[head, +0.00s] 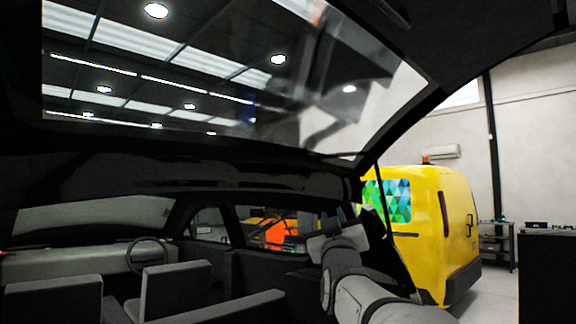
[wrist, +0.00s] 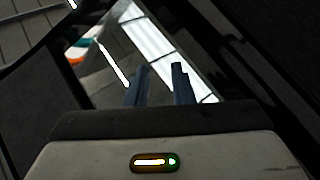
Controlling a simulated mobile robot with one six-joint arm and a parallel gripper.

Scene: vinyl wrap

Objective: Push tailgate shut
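The tailgate (head: 250,155) of the dark car is raised and open, with its large window spanning the top of the head view. Its glass (wrist: 108,68) and dark frame fill much of the wrist view. My arm rises from the bottom right of the head view toward the right side of the car's opening; the gripper fingers are hard to make out there. In the wrist view my gripper (wrist: 160,78) has its two dark fingers apart with nothing between them. They point toward the glass; whether they touch it, I cannot tell.
The car's interior shows grey seats (head: 176,287) and a steering wheel (head: 148,255) below the tailgate. A thin strut (head: 396,235) stands at the opening's right side. A yellow van (head: 440,215) is parked behind. A dark cabinet (head: 547,275) stands far right.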

